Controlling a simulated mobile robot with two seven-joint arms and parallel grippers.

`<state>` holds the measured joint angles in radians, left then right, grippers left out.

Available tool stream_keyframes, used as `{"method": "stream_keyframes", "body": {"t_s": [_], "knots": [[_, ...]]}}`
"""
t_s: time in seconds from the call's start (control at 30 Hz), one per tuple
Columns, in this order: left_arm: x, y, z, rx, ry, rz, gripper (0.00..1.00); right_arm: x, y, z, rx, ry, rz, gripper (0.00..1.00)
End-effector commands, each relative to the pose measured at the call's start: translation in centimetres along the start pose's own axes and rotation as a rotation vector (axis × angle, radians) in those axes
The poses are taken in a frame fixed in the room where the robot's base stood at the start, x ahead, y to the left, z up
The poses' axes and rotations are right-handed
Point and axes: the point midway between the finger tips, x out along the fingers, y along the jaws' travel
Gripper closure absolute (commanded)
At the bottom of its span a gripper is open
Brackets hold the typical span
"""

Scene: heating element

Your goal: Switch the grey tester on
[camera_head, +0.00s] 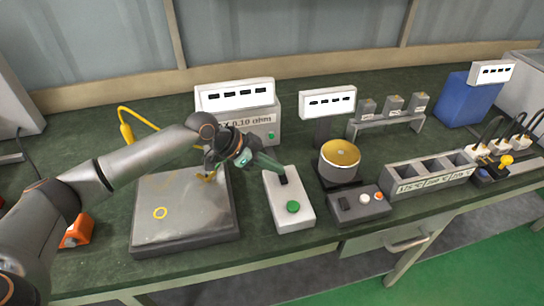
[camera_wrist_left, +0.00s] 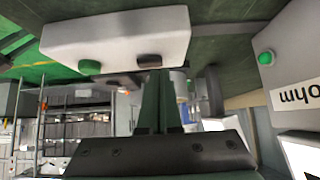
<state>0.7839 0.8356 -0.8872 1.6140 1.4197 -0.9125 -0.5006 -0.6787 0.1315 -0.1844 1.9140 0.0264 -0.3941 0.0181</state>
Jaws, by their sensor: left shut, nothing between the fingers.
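A light grey box (camera_head: 290,215) with a black rocker switch (camera_head: 283,180) and a green button (camera_head: 292,207) lies on the bench. Behind it stands a grey meter (camera_head: 262,130) with a blank-digit display, an ohms label and a small green button. I cannot tell for sure which of the two is the tester. My left gripper (camera_head: 280,171) is shut and empty, its fingertips at the black switch. In the left wrist view the shut fingertips (camera_wrist_left: 158,73) are right beside the switch (camera_wrist_left: 149,61); contact is unclear. My right gripper is out of view.
A dark plate (camera_head: 185,240) with a yellow ring lies left of the box. A slotted block (camera_head: 430,175) and plugs are farther right.

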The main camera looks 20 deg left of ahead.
Motion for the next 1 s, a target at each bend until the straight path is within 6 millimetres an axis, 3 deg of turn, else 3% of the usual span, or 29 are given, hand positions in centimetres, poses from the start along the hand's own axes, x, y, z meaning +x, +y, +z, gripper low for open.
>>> {"method": "stream_keyframes", "body": {"t_s": [1.0], "knots": [[0.34,0.72,0.4,-0.046,-0.004,0.047,1.0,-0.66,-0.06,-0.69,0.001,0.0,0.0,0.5]]}}
